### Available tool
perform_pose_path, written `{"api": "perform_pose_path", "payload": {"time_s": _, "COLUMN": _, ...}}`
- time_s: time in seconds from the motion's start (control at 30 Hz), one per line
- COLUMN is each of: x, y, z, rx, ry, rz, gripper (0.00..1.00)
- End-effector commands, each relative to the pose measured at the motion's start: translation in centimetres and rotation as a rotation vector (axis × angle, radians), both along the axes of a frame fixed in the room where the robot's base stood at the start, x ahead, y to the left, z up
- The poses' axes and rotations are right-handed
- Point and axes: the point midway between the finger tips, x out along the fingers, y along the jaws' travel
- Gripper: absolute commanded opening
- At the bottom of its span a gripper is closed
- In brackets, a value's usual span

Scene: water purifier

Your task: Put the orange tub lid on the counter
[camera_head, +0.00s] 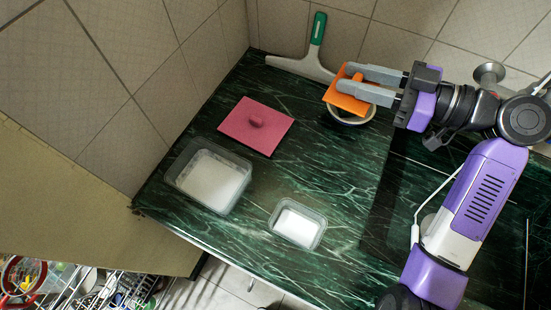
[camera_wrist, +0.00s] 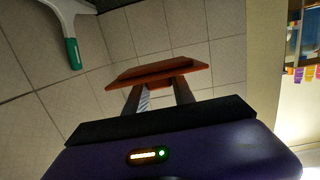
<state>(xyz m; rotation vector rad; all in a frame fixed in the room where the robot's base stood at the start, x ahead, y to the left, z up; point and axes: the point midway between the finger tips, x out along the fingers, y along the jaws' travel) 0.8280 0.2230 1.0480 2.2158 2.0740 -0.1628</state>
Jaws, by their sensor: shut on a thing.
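The orange tub lid (camera_head: 349,97) is held between the fingers of my gripper (camera_head: 353,79), above or at a round bowl at the back of the counter. In the wrist view the lid (camera_wrist: 160,73) is seen nearly edge-on, gripped by my gripper (camera_wrist: 160,92). The dark green marbled counter (camera_head: 345,197) has bare surface in front of the lid. I cannot tell whether the lid touches the bowl.
The round bowl (camera_head: 352,119) lies partly under the lid. A green-handled squeegee (camera_head: 317,45) leans behind it. A pink lid (camera_head: 256,126), a large clear tub (camera_head: 210,178) and a small tub (camera_head: 298,224) sit on the counter. The sink edge is right.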

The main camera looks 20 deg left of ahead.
Motion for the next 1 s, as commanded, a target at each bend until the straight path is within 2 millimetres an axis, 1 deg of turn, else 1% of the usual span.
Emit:
{"api": "perform_pose_path", "payload": {"time_s": 0.03, "x": -0.6, "y": 0.1, "z": 0.1, "rx": 0.001, "ry": 0.000, "rz": 0.030, "gripper": 0.00}}
{"api": "perform_pose_path", "payload": {"time_s": 0.13, "x": -1.4, "y": 0.1, "z": 0.1, "rx": 0.000, "ry": 0.001, "rz": 0.069, "gripper": 0.00}}
{"api": "perform_pose_path", "payload": {"time_s": 0.27, "x": -1.5, "y": 0.1, "z": -0.2, "rx": 0.000, "ry": 0.003, "rz": 0.078, "gripper": 0.00}}
{"api": "perform_pose_path", "payload": {"time_s": 0.37, "x": -1.5, "y": 0.1, "z": -1.3, "rx": -0.001, "ry": 0.006, "rz": 0.077, "gripper": 0.00}}
{"api": "perform_pose_path", "payload": {"time_s": 0.47, "x": -1.5, "y": 0.1, "z": -3.4, "rx": 0.000, "ry": 0.010, "rz": 0.076, "gripper": 0.00}}
{"api": "perform_pose_path", "payload": {"time_s": 0.8, "x": -1.5, "y": 0.1, "z": -11.7, "rx": 0.000, "ry": 0.010, "rz": 0.075, "gripper": 0.00}}
{"api": "perform_pose_path", "payload": {"time_s": 0.9, "x": -1.4, "y": 0.1, "z": -13.8, "rx": -0.001, "ry": 0.008, "rz": 0.075, "gripper": 0.00}}
{"api": "perform_pose_path", "payload": {"time_s": 1.0, "x": -1.4, "y": 0.1, "z": -15.2, "rx": -0.001, "ry": 0.005, "rz": 0.074, "gripper": 0.00}}
